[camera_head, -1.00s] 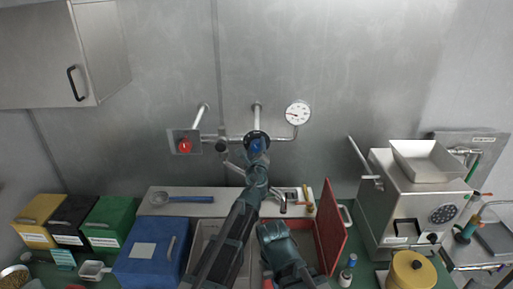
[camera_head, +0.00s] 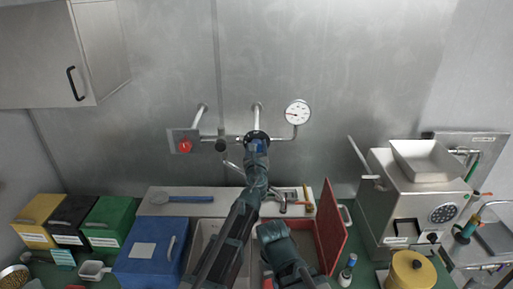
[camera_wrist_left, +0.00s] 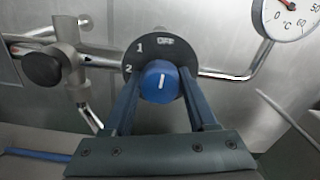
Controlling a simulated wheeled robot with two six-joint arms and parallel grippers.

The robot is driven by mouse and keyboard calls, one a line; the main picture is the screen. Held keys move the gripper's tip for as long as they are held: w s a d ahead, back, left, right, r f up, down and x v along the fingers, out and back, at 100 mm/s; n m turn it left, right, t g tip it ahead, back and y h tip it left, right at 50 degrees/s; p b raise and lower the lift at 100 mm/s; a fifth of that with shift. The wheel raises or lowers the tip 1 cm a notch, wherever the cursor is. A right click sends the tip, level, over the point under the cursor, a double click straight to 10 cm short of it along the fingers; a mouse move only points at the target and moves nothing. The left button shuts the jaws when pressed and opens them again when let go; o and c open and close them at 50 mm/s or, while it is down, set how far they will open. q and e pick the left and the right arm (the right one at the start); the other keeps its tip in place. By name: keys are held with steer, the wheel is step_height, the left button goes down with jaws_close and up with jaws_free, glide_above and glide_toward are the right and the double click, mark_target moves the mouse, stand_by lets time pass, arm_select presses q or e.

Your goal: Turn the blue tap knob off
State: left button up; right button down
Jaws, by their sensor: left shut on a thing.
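The blue tap knob (camera_wrist_left: 163,82) sits on a round black dial plate (camera_wrist_left: 139,48) marked 1, 2 and OFF. Its white line stands nearly upright in the left wrist view, pointing up toward the OFF mark. My left gripper (camera_wrist_left: 163,88) is shut on the knob, one finger on each side. In the head view my left arm reaches up to the wall, and the knob (camera_head: 257,146) is partly hidden by my left gripper (camera_head: 256,150). My right arm's dark end shows at the bottom centre of the head view; its fingers cannot be made out.
A grinder (camera_head: 418,200) stands at the right; colored boxes stand at the left.

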arm_select(q)
steer(key=shift+s, duration=0.1)
steer(key=o, duration=1.4)
steer(key=shift+c, duration=0.2)
steer(key=shift+s, duration=0.1)
